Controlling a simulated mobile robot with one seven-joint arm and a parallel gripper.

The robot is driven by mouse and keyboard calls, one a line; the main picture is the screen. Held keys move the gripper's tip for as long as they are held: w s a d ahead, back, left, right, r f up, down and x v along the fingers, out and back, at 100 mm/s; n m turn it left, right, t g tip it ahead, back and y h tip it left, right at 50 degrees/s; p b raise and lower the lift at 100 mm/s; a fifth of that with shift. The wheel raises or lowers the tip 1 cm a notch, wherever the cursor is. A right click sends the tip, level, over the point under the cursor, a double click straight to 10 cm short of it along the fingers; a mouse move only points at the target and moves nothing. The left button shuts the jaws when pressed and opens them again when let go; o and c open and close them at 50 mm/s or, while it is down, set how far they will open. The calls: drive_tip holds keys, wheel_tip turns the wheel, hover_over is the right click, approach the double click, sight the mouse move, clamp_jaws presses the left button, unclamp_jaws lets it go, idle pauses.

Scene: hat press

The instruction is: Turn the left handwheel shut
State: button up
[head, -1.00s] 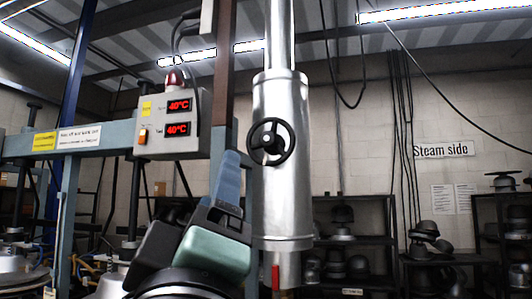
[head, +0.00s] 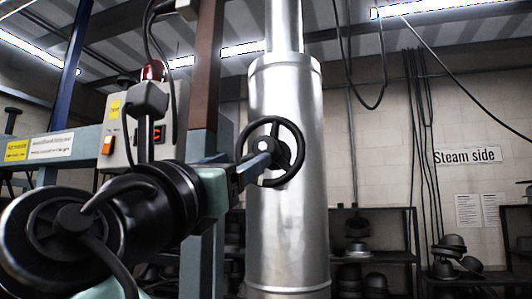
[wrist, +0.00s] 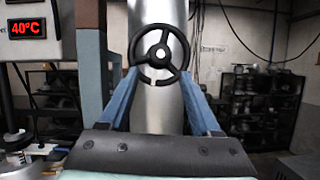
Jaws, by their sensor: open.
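A black three-spoke handwheel (head: 301,150) is mounted on the front of an upright silver cylinder (head: 287,220). It is the only handwheel in view. The wrist view shows the wheel (wrist: 160,52) face-on, above centre. My gripper (head: 258,162) reaches toward the wheel from the left in the head view and covers part of its lower left. In the wrist view, my gripper's (wrist: 160,78) two blue fingers stand wide apart, one on each side of the lower rim. The jaws are open with nothing between them that is clearly gripped. I cannot tell whether the fingertips touch the rim.
A grey control box (head: 118,150) with a red lamp (head: 152,70) hangs on the frame at left, partly behind my arm. A brown and blue-grey post (head: 206,90) stands close left of the cylinder. Shelves with hat blocks (head: 365,255) stand behind at right.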

sight(263, 149)
drive_tip(key=p+x, duration=0.5)
drive_tip(key=x, duration=0.5)
drive_tip(key=shift+r, duration=0.1)
drive_tip(key=shift+w+d+r+p, duration=0.1)
drive_tip(key=shift+w+d+p, duration=0.15)
drive_tip(key=shift+w+p, duration=0.25)
clamp_jaws()
